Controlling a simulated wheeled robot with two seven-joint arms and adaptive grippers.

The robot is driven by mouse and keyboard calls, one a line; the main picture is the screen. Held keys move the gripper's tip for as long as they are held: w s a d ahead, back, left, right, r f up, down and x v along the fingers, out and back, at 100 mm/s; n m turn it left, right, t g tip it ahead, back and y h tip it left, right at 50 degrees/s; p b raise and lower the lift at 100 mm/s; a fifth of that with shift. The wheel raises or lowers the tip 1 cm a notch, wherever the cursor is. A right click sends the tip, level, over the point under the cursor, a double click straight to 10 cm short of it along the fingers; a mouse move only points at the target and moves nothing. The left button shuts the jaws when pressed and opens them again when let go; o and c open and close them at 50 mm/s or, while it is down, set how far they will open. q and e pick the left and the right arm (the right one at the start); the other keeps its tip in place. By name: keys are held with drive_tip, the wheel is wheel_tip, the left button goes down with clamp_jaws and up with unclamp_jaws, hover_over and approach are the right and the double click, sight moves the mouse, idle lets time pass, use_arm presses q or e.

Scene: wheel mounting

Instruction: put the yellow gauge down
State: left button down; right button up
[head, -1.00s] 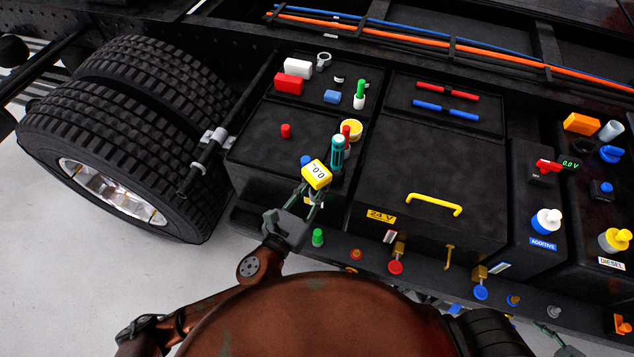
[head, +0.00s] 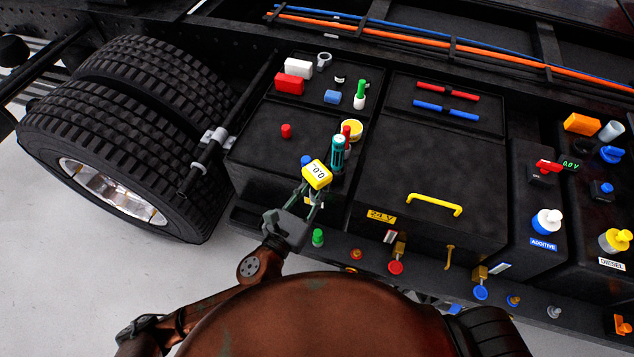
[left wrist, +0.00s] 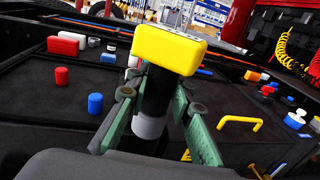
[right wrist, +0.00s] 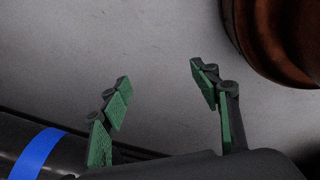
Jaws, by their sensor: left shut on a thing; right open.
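The yellow gauge (head: 317,175) has a white display reading about 0.0. My left gripper (head: 308,198) is shut on it, at the front edge of the black box top. In the left wrist view the gauge's yellow head (left wrist: 170,48) stands above the green finger pads, with its dark stem and a grey lower part between the fingers. I cannot tell whether the gauge touches the surface below. My right gripper (right wrist: 160,100) is open and empty in the right wrist view, over grey floor. It is not seen in the head view.
The box top (head: 270,155) is mostly bare around the red cap.

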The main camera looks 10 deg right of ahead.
use_arm(q)
drive_tip(key=shift+r, duration=0.1)
drive_tip(key=shift+w+a, duration=0.15)
drive_tip(key=shift+w, duration=0.1)
use_arm(e)
drive_tip(key=a+f+g, duration=0.1)
drive_tip(key=a, duration=0.6)
use_arm(q)
drive_tip(key=w+a+r+n+t+y+b, duration=0.15)
drive_tip(key=w+a+n+t+y, duration=0.25)
drive_tip(key=w+a+n+y, duration=0.8)
drive_tip(key=w+a+f+m+h+b, duration=0.1)
drive_tip(key=w+f, duration=0.3)
drive_tip(key=w, duration=0.1)
drive_tip(key=w+a+f+m+b, duration=0.2)
drive_tip(key=w+f, duration=0.2)
drive_tip(key=w, duration=0.2)
drive_tip(key=w+a+f+m+h+b, duration=0.1)
drive_tip(key=w+a+f+m+b, duration=0.1)
drive_tip(key=w+f, duration=0.2)
drive_tip(key=shift+w+a+f+h, duration=0.1)
drive_tip(key=shift+w+a+h, duration=0.15)
drive_tip(key=shift+w, duration=0.55)
use_arm(e)
wheel_tip(320, 180, down, 7)
drive_tip(key=s, duration=0.1)
drive_tip(key=shift+s+r+y, duration=0.2)
drive_tip(key=shift+y, duration=0.2)
drive_tip(key=shift+d, duration=0.1)
